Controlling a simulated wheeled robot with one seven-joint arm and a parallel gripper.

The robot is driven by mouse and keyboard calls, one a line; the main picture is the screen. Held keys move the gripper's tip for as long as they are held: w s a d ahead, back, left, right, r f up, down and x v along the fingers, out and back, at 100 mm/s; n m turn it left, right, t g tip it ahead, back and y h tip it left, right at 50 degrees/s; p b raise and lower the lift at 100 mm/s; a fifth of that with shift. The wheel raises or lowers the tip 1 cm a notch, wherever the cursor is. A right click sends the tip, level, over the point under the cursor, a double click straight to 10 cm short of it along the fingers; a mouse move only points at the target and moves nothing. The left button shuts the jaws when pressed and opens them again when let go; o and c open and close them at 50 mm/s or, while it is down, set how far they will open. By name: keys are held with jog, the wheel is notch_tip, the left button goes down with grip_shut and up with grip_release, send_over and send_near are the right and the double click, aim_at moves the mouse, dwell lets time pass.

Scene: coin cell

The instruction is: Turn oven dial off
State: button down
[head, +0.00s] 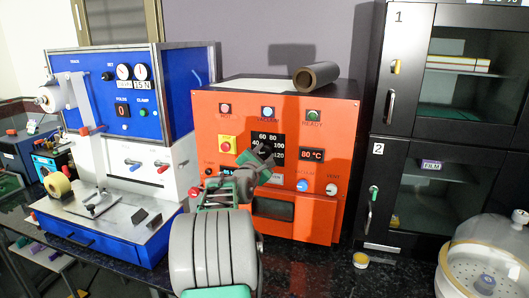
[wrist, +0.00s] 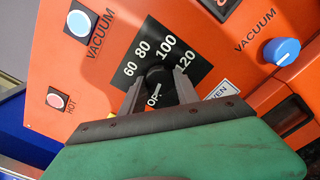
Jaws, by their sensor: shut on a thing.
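The orange oven (head: 210,140) stands in the middle of the head view. Its black dial plate (head: 283,140) reads 60, 80, 100, 120 and a partly hidden 40. In the wrist view the black dial (wrist: 156,76) sits between the fingers of my gripper (wrist: 160,80), which is shut on it. Part of a label, probably OFF, shows below the dial between the fingers. The dial's pointer direction is not clear. In the head view my gripper (head: 258,157) covers the dial.
A blue vacuum knob (head: 302,185) and a white vent knob (head: 331,189) sit right of the dial. A red-and-yellow switch (head: 227,144) is to the left. The display (head: 312,154) reads 80 °C. A brown roll (head: 316,76) lies on top. A black cabinet (head: 420,215) stands at right.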

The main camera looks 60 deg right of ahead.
jog(key=shift+n, duration=0.7)
jog(key=shift+f, duration=0.1)
jog(key=c, duration=0.9)
grip_release()
jog(key=s+a+b, duration=0.1)
jog(key=a, duration=0.6)
jog(key=shift+a, duration=0.4)
